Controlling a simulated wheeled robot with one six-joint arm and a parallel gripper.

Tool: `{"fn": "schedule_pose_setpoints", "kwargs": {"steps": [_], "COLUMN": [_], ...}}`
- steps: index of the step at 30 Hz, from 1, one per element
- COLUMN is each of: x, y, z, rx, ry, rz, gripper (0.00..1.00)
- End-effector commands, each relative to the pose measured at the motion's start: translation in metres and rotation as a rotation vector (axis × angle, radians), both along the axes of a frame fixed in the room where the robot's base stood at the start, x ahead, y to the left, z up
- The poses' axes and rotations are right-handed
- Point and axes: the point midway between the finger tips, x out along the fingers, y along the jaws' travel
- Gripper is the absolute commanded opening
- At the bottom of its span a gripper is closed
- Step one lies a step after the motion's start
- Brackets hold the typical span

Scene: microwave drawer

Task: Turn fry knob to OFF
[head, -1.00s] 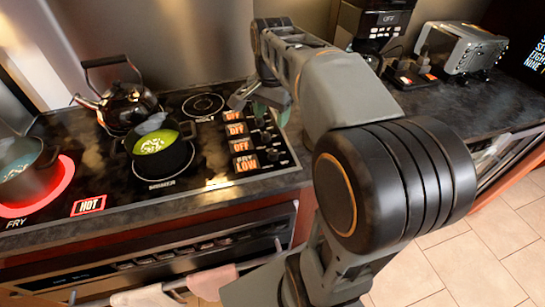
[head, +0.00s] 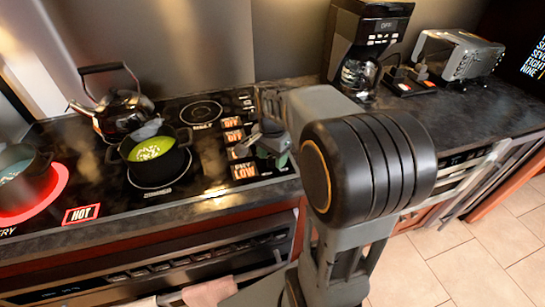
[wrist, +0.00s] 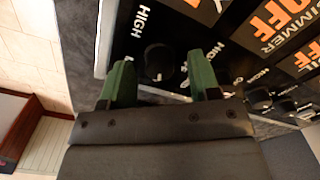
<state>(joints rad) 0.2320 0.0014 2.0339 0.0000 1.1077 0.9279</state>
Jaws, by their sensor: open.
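The fry display, reading LOW (head: 243,171), is the front one in the column of orange displays on the black control panel (wrist: 125,28). My gripper (head: 263,148) is low over the panel's front part in the head view. In the wrist view my gripper (wrist: 160,62) is open, its two green fingers apart. A black knob (wrist: 158,60), nearest the panel's front edge with HIGH printed beside it, lies between the fingertips. It appears to be the fry knob. Contact with it cannot be told. The gripper hides it in the head view.
Other displays read OFF (head: 233,136), with more knobs (wrist: 258,98) beside them. A pot of green soup (head: 155,155) and a kettle (head: 122,108) stand left. A pot (head: 20,175) sits on the red-glowing burner by a HOT sign (head: 81,213). A coffee maker (head: 365,45) and toaster (head: 458,55) stand right.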

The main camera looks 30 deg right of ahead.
Motion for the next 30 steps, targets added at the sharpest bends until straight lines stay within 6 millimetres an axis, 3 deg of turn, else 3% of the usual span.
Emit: {"fn": "schedule_pose_setpoints", "kwargs": {"steps": [11, 27, 30], "x": [0.0001, 0.0001, 0.0001], "y": [-0.0001, -0.0002, -0.0002], "z": [-0.0043, -0.0040, -0.0039], "rx": [-0.001, -0.001, -0.001], "ry": [-0.001, -0.001, -0.001], "rz": [0.000, 0.000, 0.003], "gripper": [0.56, 0.07, 0.07]}}
